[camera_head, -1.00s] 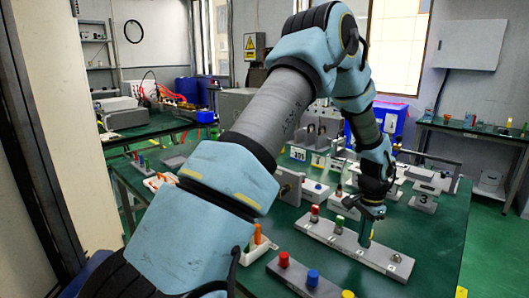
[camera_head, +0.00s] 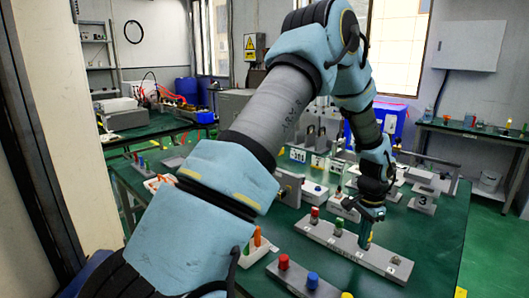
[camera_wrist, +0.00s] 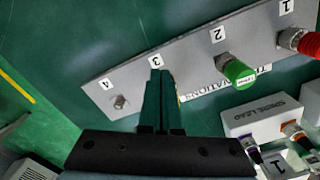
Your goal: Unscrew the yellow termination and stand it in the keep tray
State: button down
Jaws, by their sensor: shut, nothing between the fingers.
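The grey terminations strip (camera_head: 322,233) lies on the green bench, with numbered positions. In the wrist view the strip (camera_wrist: 200,56) carries a red termination (camera_wrist: 289,38) at 1, a green one (camera_wrist: 236,71) at 2 and a bare connector at 4. My gripper (camera_head: 366,243) points down at position 3; in the wrist view its fingers (camera_wrist: 162,78) are together and empty. They cover that position. A small yellow sliver shows beside them, but I cannot tell whether it is the yellow termination. I cannot tell which holder is the keep tray.
A front block (camera_head: 297,271) carries a red cap, a blue cap and a yellow piece cut off by the picture's bottom edge. Several boxes and fixtures stand behind the strip.

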notch_tip(320, 180, up, 5)
jog(key=p, duration=0.3)
jog(key=f+n+b, duration=0.1)
jog(key=f+n, duration=0.1)
jog(key=n, duration=0.2)
jog(key=f+n+b, duration=0.2)
jog(key=n, duration=0.2)
jog(key=f+n+b, duration=0.2)
jog(key=n, duration=0.2)
jog(key=shift+d, duration=0.25)
dwell(0.6)
jog(key=shift+w+d, duration=0.15)
dwell(0.7)
jog(key=shift+d, duration=0.15)
